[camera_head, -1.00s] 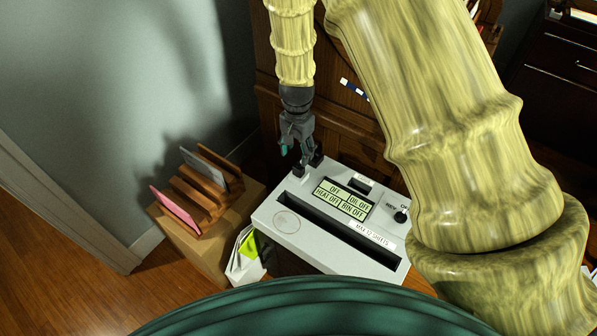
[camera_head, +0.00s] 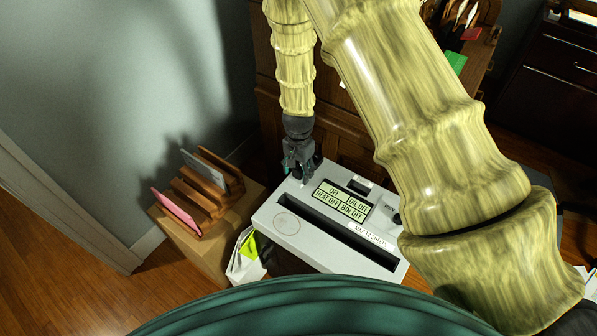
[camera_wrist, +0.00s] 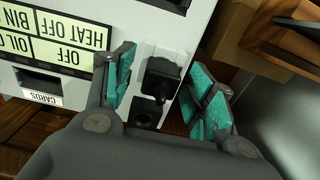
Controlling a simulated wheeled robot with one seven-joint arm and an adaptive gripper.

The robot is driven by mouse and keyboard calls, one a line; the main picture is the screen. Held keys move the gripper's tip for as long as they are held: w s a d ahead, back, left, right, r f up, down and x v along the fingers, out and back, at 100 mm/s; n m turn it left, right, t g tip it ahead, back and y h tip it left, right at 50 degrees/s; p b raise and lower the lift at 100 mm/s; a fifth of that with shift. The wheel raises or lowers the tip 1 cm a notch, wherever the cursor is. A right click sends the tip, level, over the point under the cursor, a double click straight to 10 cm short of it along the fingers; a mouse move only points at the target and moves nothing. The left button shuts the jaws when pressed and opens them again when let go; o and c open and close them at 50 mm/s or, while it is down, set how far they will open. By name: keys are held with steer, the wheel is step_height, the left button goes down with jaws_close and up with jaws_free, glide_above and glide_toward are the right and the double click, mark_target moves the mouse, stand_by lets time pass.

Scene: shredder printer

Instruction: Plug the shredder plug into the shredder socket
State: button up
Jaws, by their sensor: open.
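In the wrist view a black block-like piece, which looks like the shredder plug (camera_wrist: 161,76), stands on a pale plate at the shredder's edge. A black square piece with a round hole, which looks like the shredder socket (camera_wrist: 147,114), sits beside it. My gripper (camera_wrist: 164,82) is open, with its teal pads on either side of the plug and a gap showing to it. In the head view my gripper (camera_head: 301,176) is low over the shredder's (camera_head: 329,218) back left corner and hides the plug and socket.
A wooden rack (camera_head: 203,184) with a pink and a grey item stands on a box (camera_head: 198,240) left of the shredder. A bag of papers (camera_head: 245,259) stands below it. A wooden cabinet (camera_head: 352,148) is close behind the shredder.

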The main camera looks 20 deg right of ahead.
mark_target(298, 171)
steer(key=shift+f, duration=0.2)
steer(key=c, duration=1.1)
steer(key=shift+r, duration=0.1)
steer(key=shift+r, duration=0.5)
steer(key=shift+s+a+r+b, duration=0.1)
steer(key=shift+s+r+b, duration=0.2)
steer(key=shift+r, duration=0.3)
steer(key=shift+s+a+r+b, duration=0.1)
steer(key=shift+s+r+b, duration=0.15)
steer(key=shift+r, duration=0.3)
steer(key=s+a+b, duration=0.1)
steer(key=s+a, duration=0.1)
steer(key=s, duration=0.5)
steer(key=s+a+r+b, duration=0.1)
steer(key=s+a, duration=0.2)
steer(key=s, duration=0.3)
steer(key=shift+s+a+r, duration=0.25)
steer(key=shift+s+r, duration=0.05)
steer(key=shift+s, duration=0.1)
